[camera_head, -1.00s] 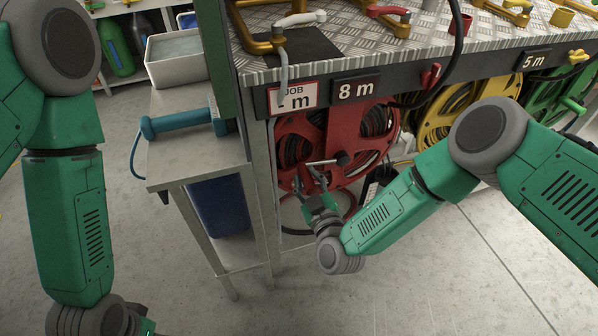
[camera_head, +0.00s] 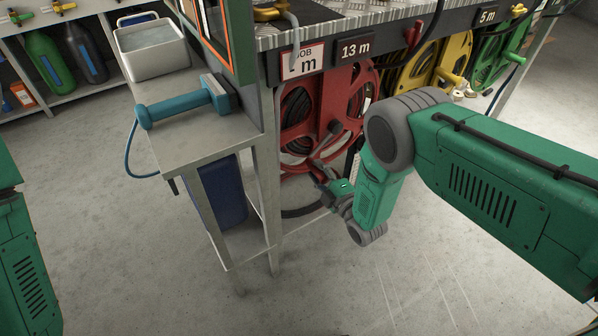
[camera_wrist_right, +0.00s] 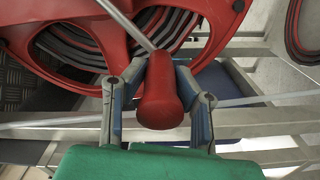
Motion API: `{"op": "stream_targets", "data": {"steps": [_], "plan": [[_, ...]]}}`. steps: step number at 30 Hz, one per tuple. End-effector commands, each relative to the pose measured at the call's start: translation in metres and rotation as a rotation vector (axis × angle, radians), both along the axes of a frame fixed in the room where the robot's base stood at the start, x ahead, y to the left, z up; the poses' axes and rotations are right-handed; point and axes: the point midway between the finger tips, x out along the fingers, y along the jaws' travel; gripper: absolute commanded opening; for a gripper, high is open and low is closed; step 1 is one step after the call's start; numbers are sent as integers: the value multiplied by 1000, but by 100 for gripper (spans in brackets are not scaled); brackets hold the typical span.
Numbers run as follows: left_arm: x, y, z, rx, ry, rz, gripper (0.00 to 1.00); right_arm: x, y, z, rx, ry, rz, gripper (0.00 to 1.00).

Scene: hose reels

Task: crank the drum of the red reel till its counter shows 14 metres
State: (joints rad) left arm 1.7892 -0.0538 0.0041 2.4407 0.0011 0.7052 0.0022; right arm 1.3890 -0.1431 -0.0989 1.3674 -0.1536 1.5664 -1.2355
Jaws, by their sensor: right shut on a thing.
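The red reel (camera_head: 345,82) hangs under the bench, with dark hose wound on its drum. The counter (camera_head: 356,48) above it reads 13 m. The job card (camera_head: 303,62) beside the counter is partly covered, so its number cannot be read. My right gripper (camera_head: 322,176) is at the lower front of the reel, shut on the crank handle. In the right wrist view the red crank handle (camera_wrist_right: 161,95) sits between both fingers, and a metal crank arm (camera_wrist_right: 125,24) runs from it to the upper left. My left gripper is out of view.
A yellow reel (camera_head: 437,65) and a green reel (camera_head: 500,50) stand to the right. A steel side table (camera_head: 185,165) on the left holds a teal tool (camera_head: 185,105) and a grey bin (camera_head: 150,48). Its legs stand close to the red reel. The front floor is clear.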

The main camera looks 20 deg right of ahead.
Motion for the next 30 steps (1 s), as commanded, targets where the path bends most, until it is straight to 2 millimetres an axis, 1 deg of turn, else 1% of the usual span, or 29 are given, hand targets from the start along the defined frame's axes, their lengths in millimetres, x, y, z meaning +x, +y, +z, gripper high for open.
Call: {"op": "stream_targets", "data": {"steps": [1, 6, 15, 26, 27, 28, 30], "plan": [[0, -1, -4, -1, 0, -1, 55, -3, -2, -10, -26, 5, 6, 0], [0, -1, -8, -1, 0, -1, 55, -2, -12, -15, -23, 8, 4, 0], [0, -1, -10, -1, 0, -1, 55, -1, -16, -17, -24, 8, 3, 0], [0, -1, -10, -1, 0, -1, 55, 0, -15, -17, -22, 7, 6, 0], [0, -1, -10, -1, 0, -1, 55, 0, -15, -17, -22, 7, 7, 35], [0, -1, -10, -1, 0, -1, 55, 0, -15, -17, -22, 6, 6, 44], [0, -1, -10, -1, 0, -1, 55, 0, -15, -16, -22, 5, 5, 44]]}}
